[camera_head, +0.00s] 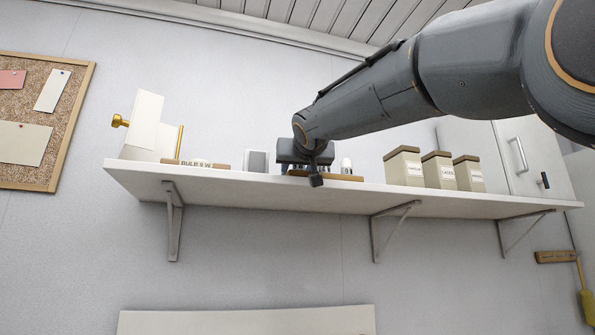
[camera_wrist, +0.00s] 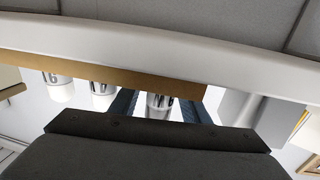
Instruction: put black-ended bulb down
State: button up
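In the wrist view a white cylindrical bulb (camera_wrist: 159,107) with dark marks on its end stands between the two fingers of my gripper (camera_wrist: 160,104). A narrow gap shows between it and each finger, so the gripper looks open around it. The bulb is at a wooden rack (camera_wrist: 100,73); whether it rests there is hidden. Two more white cylinders with dark numbers, one (camera_wrist: 102,93) and another (camera_wrist: 60,88), stand to its left, apart from the gripper. In the head view my gripper (camera_head: 316,178) is at the shelf's front edge, over the rack (camera_head: 345,178), with a white bulb (camera_head: 346,166) to its right.
The white wall shelf (camera_head: 250,187) also holds a lettered wooden sign (camera_head: 196,164), a grey-faced box (camera_head: 256,161), a white and brass fixture (camera_head: 147,130) at the left end, and three lidded canisters (camera_head: 438,170) at the right. A bare stretch lies between rack and canisters.

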jog(key=shift+r, duration=0.1)
jog(key=shift+s, duration=0.2)
jog(key=s+d+b, duration=0.1)
jog(key=s+b, duration=0.3)
jog(key=s, duration=0.7)
jog(key=shift+s+d, duration=0.25)
jog(key=shift+d, duration=0.15)
